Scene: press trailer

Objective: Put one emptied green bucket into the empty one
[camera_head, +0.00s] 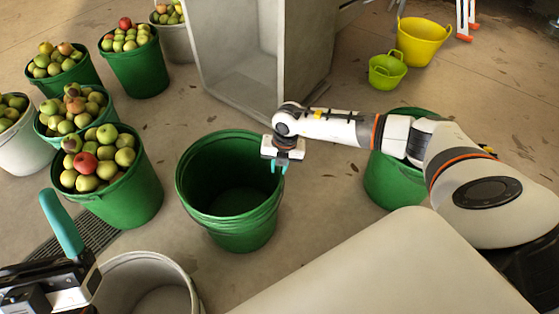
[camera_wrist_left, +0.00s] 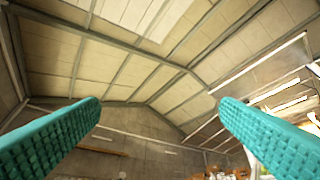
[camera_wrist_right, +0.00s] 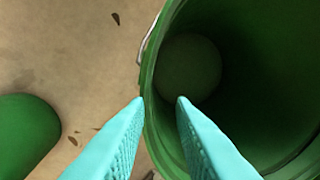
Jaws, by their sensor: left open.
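An empty green bucket (camera_head: 238,235) stands upright in the middle of the floor in the head view. My right gripper (camera_head: 279,167) is at its right rim, one finger outside and one inside. In the right wrist view, the narrowed fingers (camera_wrist_right: 161,100) close around the rim of this green bucket (camera_wrist_right: 155,45), and its inside looks bare. A second green bucket (camera_head: 388,188) stands to the right, largely hidden behind my right arm; its inside cannot be seen. My left gripper (camera_head: 60,225) is at the lower left, open and empty, with its fingers (camera_wrist_left: 160,105) pointing towards the roof.
Several green buckets full of apples (camera_head: 130,190) stand at the left. A white bucket (camera_head: 150,280) with no visible contents is at the lower left. A grey box-like trailer (camera_head: 300,60) stands behind. Yellow (camera_head: 422,40) and lime (camera_head: 387,70) baskets are at the back right.

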